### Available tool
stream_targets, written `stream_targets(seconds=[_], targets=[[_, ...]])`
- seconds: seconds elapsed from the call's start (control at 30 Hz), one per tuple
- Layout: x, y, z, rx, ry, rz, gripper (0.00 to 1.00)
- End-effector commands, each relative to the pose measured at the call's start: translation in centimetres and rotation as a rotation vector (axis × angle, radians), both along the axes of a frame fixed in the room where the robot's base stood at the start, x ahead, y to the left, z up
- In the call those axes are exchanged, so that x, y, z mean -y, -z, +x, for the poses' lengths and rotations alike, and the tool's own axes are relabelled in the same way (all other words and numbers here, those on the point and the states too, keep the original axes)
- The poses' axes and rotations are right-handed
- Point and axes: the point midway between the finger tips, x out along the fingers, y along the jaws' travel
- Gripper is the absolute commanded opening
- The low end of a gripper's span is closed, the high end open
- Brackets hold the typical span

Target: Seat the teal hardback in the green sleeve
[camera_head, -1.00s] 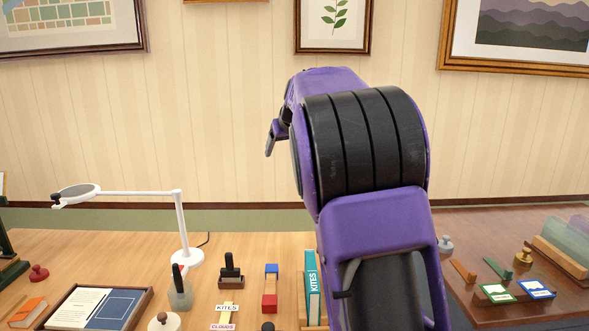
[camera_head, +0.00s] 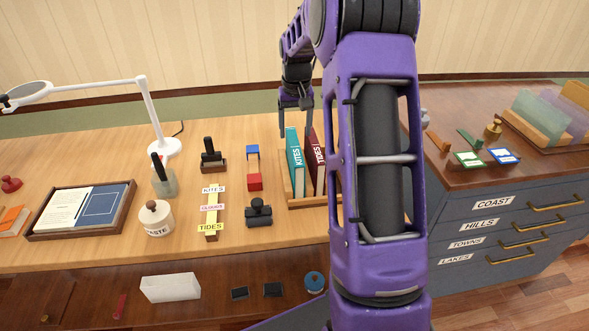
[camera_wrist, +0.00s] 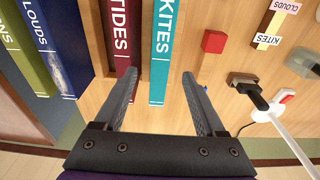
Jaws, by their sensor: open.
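The teal hardback (camera_head: 294,163), lettered KITES, stands upright in a wooden rack (camera_head: 305,203). A dark red book (camera_head: 316,165), lettered TIDES, stands beside it. My gripper (camera_head: 296,120) is open and points down at the far top end of the teal book. In the wrist view, the teal book (camera_wrist: 163,45) lies between the lines of my two fingers (camera_wrist: 158,78), with no visible contact. A green upright piece (camera_wrist: 28,55) with partly cut-off white letters shows at the left of the wrist view; I cannot tell whether it is the sleeve.
A blue book (camera_wrist: 52,40), lettered CLOUDS, is beside the green piece. Left of the rack are a red block (camera_head: 254,182), a black stamp (camera_head: 258,212), label strips (camera_head: 212,209), a paste jar (camera_head: 155,217) and a white lamp (camera_head: 152,115). A drawer cabinet (camera_head: 480,230) stands right.

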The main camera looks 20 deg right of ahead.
Motion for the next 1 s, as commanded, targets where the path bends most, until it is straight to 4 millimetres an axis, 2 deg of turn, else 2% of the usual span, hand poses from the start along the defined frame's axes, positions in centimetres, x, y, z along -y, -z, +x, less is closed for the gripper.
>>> stream_targets(seconds=[0.03, 0.1, 0.43, 0.7, 0.8, 1.0], targets=[[0.1, 1.8, 0.1, -0.001, 0.0, 0.0, 0.72], [0.1, 3.0, 0.3, 0.0, 0.0, 0.0, 0.72], [0.2, 5.2, 0.6, 0.001, 0.0, 0.001, 0.72], [0.3, 9.3, 1.1, 0.001, 0.0, 0.001, 0.72], [0.3, 9.9, 1.2, 0.002, 0.0, 0.0, 0.72], [0.3, 9.7, 1.2, 0.002, 0.0, 0.0, 0.72]])
